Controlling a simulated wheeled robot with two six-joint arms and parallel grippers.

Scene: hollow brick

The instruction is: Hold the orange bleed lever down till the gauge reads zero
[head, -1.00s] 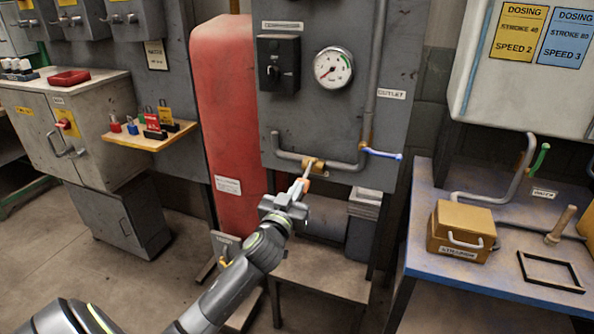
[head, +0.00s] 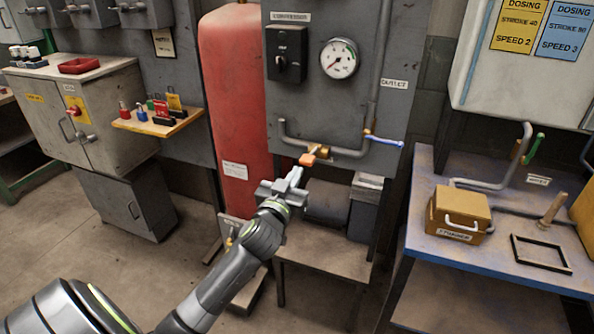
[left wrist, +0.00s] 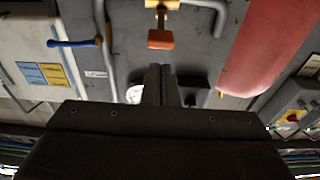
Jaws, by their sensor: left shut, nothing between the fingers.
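The orange bleed lever (head: 308,160) sticks out from a brass valve (head: 323,150) on the pipe under the grey panel. It also shows in the left wrist view (left wrist: 161,39), beyond my fingertips. The round white gauge (head: 339,58) is on the panel above; its thin needle points to the lower left, and the figures are too small to read. My left gripper (head: 297,171) is shut and empty, just below and left of the lever. In the left wrist view its fingers (left wrist: 160,72) are together, with a gap to the lever. My right gripper is out of view.
A black switch box (head: 287,53) is left of the gauge. A blue lever (head: 385,140) sticks out right of the valve. A red tank (head: 232,100) stands left of the panel, and a low table (head: 325,254) below. A blue bench (head: 430,262) is at the right.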

